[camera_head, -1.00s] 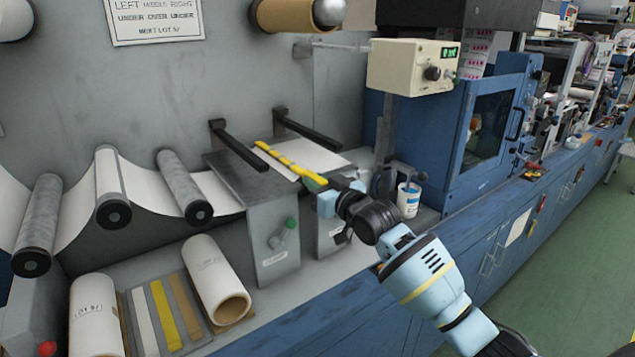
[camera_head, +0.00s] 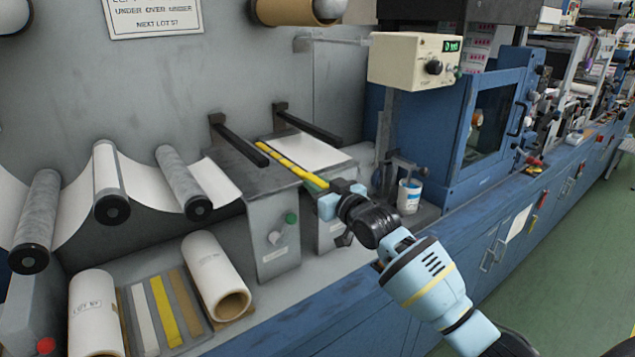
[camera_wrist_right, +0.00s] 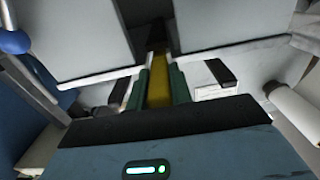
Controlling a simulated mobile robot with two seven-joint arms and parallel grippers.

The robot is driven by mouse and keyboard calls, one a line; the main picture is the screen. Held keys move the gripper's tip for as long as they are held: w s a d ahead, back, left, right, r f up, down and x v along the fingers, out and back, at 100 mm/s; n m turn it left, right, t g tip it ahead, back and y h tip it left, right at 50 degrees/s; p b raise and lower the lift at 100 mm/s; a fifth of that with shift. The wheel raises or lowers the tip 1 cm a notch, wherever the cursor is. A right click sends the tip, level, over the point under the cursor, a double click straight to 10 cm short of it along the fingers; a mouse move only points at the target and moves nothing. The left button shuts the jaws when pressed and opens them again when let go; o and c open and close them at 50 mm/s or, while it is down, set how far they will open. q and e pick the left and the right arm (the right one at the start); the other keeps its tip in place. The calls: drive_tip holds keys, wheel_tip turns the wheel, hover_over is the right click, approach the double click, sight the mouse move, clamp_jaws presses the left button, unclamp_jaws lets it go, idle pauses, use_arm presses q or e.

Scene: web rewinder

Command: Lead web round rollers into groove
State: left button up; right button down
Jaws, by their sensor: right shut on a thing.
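The white web (camera_head: 75,200) passes under the left roller (camera_head: 37,215), over the middle roller (camera_head: 107,175) and under the right roller (camera_head: 180,175). Its visible end part (camera_head: 215,180) rises to the left edge of the grey table (camera_head: 255,185). My right gripper (camera_head: 325,195) is at the strip's near end. In the wrist view its green fingers are shut on the yellow strip (camera_wrist_right: 158,93). My left gripper is not in view.
Two dark bars (camera_head: 238,138) and (camera_head: 305,125) reach out over the table. Paper rolls (camera_head: 215,275) and (camera_head: 95,310) and a tray of coloured strips (camera_head: 165,310) occupy the lower shelf. A control box (camera_head: 410,60) and a white tub (camera_head: 409,196) stand to the right.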

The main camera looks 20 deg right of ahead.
drive_tip(key=c, duration=1.2)
unclamp_jaws()
drive_tip(key=shift+o, duration=0.2)
drive_tip(key=shift+f, duration=0.1)
drive_tip(key=v, duration=0.7)
drive_tip(key=shift+s+d, duration=0.2)
drive_tip(key=shift+s, duration=0.2)
